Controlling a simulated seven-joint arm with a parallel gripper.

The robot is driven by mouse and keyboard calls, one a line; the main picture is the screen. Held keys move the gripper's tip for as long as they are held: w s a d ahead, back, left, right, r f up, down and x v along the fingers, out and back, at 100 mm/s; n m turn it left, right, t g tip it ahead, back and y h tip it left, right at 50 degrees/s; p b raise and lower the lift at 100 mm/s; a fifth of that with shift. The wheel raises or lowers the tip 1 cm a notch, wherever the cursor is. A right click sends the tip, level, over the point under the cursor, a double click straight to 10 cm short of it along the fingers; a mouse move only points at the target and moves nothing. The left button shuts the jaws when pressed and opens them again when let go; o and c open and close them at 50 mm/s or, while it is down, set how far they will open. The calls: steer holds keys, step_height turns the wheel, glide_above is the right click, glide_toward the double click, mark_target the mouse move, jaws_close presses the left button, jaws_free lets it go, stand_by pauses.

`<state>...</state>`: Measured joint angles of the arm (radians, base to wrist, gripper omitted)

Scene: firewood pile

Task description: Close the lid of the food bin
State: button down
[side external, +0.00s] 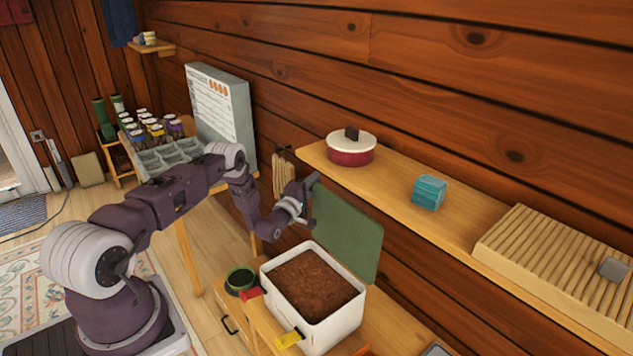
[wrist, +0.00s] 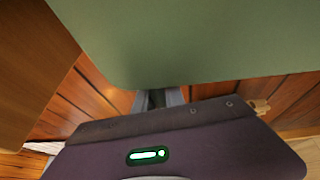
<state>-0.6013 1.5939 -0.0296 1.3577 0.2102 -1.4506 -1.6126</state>
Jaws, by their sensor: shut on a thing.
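The food bin (side external: 340,322) is a white box filled with brown, crumbly contents, standing on a wooden surface in the side view. Its green lid (side external: 350,236) stands raised at the back of the bin, leaning near the wall. My gripper (side external: 312,200) is at the upper left edge of the lid, shut on it. In the wrist view the lid (wrist: 180,40) fills the top, and my gripper's fingers (wrist: 158,98) meet its edge. The fingertips are partly hidden behind the lid.
A shelf (side external: 390,182) above the lid holds a red pot (side external: 351,152), a teal box (side external: 428,193) and a slatted wooden board (side external: 550,262). A dark green bowl (side external: 240,280) sits left of the bin. A yellow tab (side external: 289,339) and a red tab (side external: 249,293) show by the bin's near side.

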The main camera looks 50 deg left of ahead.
steer(key=s+f+n+t+y, duration=0.1)
steer(key=s+f+t, duration=0.1)
steer(key=s, duration=1.3)
steer(key=shift+s+a+f, duration=0.2)
steer(key=shift+s+f, duration=0.2)
steer(key=shift+f, duration=0.1)
stand_by(0.4)
steer(key=c, duration=1.4)
jaws_free()
steer(key=shift+f, duration=0.1)
steer(key=shift+d, duration=0.15)
